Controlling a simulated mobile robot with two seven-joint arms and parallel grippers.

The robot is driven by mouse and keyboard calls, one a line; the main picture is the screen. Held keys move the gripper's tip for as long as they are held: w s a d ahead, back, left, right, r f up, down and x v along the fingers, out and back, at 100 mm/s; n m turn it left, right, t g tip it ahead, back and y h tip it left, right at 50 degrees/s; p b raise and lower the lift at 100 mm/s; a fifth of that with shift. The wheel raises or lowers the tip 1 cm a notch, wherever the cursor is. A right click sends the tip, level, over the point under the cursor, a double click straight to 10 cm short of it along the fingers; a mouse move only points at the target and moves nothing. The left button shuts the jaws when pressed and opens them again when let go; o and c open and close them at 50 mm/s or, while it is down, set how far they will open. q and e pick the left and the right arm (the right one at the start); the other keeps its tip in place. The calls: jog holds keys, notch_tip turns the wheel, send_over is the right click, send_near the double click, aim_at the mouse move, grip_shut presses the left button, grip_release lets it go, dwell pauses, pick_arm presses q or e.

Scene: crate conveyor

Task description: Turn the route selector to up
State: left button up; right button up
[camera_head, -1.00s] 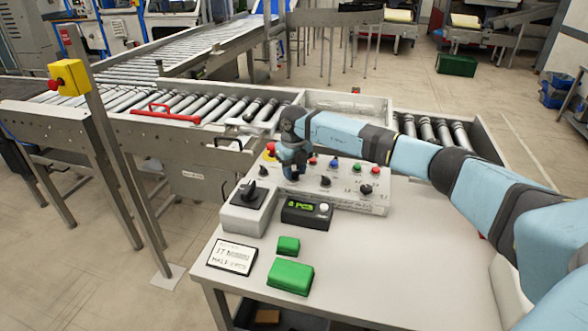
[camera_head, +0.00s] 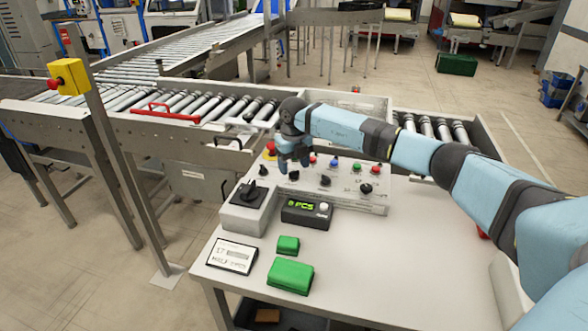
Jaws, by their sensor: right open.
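A light control panel (camera_head: 340,197) on the white table carries coloured buttons and several black knobs. One black knob (camera_head: 293,173) sits at its left end, close below my right gripper (camera_head: 293,164). The gripper points down, open, with a small gap seeming to lie between it and that knob. A larger black rotary knob (camera_head: 257,192) stands on a separate grey box (camera_head: 243,216) to the left. I cannot read which knob is labelled as the route selector, nor its setting. My left gripper is out of view.
A small black display (camera_head: 307,213) with green characters, a white label card (camera_head: 232,256) and two green blocks (camera_head: 288,245) (camera_head: 290,276) lie on the table (camera_head: 350,270). A roller conveyor (camera_head: 185,103) runs behind. A red emergency button (camera_head: 270,148) sits beside the gripper.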

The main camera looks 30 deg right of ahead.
aim_at(294, 171)
notch_tip(294, 171, up, 12)
jog(key=shift+b, duration=0.3)
jog(key=shift+f, duration=0.1)
dwell(0.4)
